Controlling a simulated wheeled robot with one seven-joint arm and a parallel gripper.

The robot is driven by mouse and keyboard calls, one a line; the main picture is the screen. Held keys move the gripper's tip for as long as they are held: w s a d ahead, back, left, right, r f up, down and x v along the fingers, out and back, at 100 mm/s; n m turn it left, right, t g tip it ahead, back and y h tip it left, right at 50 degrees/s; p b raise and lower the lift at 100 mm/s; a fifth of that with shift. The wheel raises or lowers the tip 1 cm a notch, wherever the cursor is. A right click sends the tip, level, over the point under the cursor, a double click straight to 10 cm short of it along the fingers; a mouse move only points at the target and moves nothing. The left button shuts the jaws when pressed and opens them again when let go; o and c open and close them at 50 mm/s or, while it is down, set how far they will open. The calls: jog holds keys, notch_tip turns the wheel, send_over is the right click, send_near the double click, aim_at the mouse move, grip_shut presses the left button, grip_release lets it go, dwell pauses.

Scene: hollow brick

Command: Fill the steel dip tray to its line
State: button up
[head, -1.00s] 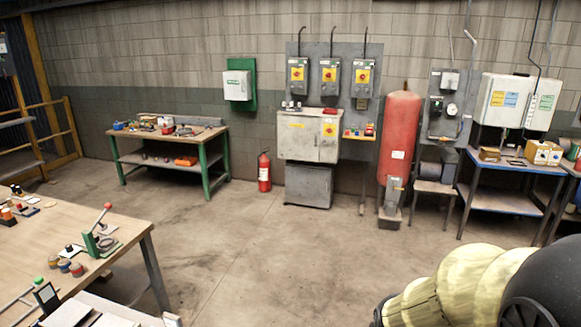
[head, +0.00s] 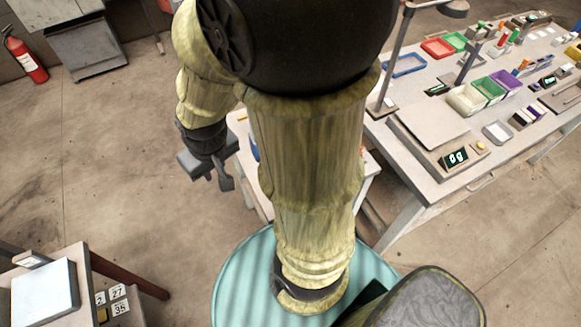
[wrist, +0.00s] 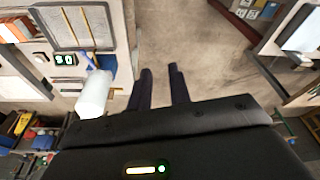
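A small shallow grey tray (head: 497,132), perhaps the steel dip tray, lies on the light workbench at the right of the head view. Its contents and fill line are too small to make out. My gripper (head: 222,180) hangs over the floor left of that bench, well away from the tray. In the wrist view my gripper's two dark fingers (wrist: 160,72) stand apart with only bare floor between them. A white cylindrical container (wrist: 92,95) is just left of the fingers in the wrist view, apart from them.
The workbench (head: 420,125) carries red, green, blue and purple bins, a lamp stand, a flat plate and a small digital display (head: 455,158). A smaller table is partly hidden behind my arm. Another table (head: 45,290) stands lower left. Floor between is clear. A fire extinguisher (head: 25,58) stands upper left.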

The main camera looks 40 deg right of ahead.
jog(key=shift+o, duration=1.4)
jog(key=shift+w+d, duration=0.2)
jog(key=w+d+f+g+y+b, duration=0.1)
jog(key=w+d+b, duration=0.1)
jog(key=d, duration=1.1)
jog(key=w+d+f+g+y+b, duration=0.1)
jog(key=w+d+b, duration=0.2)
jog(key=d, duration=1.1)
jog(key=shift+w+f+g+b, duration=0.3)
